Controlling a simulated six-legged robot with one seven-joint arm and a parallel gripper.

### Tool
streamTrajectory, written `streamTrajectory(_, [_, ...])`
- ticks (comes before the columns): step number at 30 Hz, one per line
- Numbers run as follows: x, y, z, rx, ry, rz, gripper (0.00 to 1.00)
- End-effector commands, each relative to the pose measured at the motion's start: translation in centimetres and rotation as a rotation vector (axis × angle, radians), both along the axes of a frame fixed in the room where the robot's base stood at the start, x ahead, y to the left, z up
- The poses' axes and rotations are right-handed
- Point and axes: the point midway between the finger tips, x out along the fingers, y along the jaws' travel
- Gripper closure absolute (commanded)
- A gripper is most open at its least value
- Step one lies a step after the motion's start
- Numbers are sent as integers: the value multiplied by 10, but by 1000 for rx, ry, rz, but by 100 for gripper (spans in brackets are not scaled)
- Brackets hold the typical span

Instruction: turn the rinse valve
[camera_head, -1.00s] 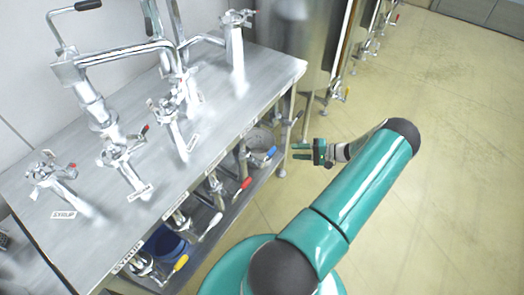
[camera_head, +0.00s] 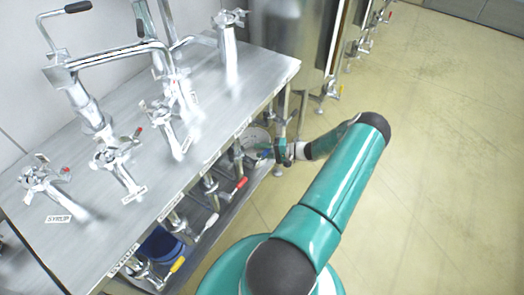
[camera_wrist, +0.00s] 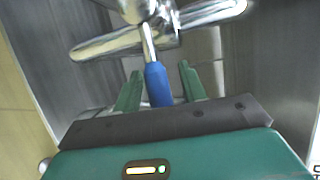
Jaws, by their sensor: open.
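A valve with a blue-sleeved lever (camera_wrist: 158,86) shows in the wrist view, with its metal body (camera_wrist: 150,12) at the top. It sits under the right end of the steel bench. I cannot read a label that names it as the rinse valve. My gripper (camera_wrist: 160,72) is open, with one green finger on each side of the blue lever. The lever lies between the fingers, and I cannot tell whether either finger touches it. In the head view my gripper (camera_head: 270,153) is at the bench's right edge and largely hides this lever.
Valves with a red lever (camera_head: 240,184), a pale lever (camera_head: 208,224) and a yellow lever (camera_head: 177,264) line the bench's lower front. The steel bench (camera_head: 140,215) carries pipes and more valves. Steel tanks (camera_head: 292,45) stand behind. The floor (camera_head: 430,150) at right is clear.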

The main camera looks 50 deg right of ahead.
Motion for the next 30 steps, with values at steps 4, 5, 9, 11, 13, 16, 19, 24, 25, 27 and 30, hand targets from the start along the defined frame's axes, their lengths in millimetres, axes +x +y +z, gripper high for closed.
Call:
streamTrajectory(4, [1, 1, 0, 0, 0, 0, 59])
streamTrajectory(5, [1, 1, 0, 0, 0, 0, 59])
streamTrajectory(9, [1, 1, 0, 0, 0, 0, 68])
streamTrajectory(11, [1, 1, 0, 0, 0, 0, 80])
streamTrajectory(13, [1, 1, 0, 0, 0, 0, 94])
streamTrajectory(16, [1, 1, 0, 0, 0, 0, 100])
streamTrajectory(19, [1, 1, 0, 0, 0, 0, 100])
streamTrajectory(24, [1, 0, 1, -15, -2, 1, 100])
streamTrajectory(25, [1, 0, 2, -21, -3, 1, 100])
streamTrajectory(27, [1, 1, 3, -39, -4, 1, 100])
streamTrajectory(30, [1, 0, 7, -81, -8, 0, 100])
